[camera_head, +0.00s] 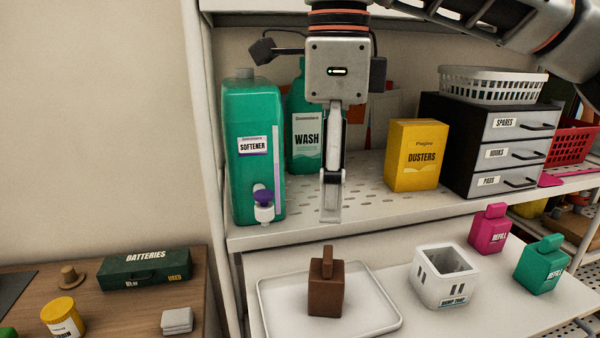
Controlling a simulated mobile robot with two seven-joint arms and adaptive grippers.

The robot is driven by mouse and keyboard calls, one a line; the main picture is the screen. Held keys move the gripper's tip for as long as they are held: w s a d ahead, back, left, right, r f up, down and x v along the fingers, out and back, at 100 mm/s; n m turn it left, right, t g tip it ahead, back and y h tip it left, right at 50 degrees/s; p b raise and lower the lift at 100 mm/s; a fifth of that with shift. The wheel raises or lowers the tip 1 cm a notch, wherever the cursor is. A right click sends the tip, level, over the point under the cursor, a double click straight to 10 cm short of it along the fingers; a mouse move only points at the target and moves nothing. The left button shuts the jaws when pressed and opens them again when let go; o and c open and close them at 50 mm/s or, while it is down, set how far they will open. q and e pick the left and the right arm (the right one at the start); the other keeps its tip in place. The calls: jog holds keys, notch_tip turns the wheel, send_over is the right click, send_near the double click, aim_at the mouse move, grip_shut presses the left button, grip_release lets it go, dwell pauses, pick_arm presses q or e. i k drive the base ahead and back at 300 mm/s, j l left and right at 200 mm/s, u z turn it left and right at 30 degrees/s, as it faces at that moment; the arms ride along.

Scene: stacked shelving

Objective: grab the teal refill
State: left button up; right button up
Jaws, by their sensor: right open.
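The teal refill (540,267) is a small teal bottle with a side-set cap and a "REFILL" label. It stands upright on the lower white shelf at the right. A pink refill (489,230) of the same shape stands just behind it to the left. My right gripper (331,208) hangs pointing down at the middle of the picture, well to the left of the teal refill and higher up. I see its fingers side-on; they are open and empty. My left gripper is out of view.
On the lower shelf are a white tray (388,332) with a brown bottle (326,289) and a white slotted holder (431,283). The upper shelf (375,210) holds a softener jug (255,185), a wash bottle (303,155), a dusters box (417,175) and drawers (460,150).

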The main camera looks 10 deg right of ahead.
aim_at(541, 264)
jog(key=k+j, duration=0.2)
jog(key=k, duration=0.3)
jog(key=k+j, duration=0.2)
jog(key=k, duration=0.25)
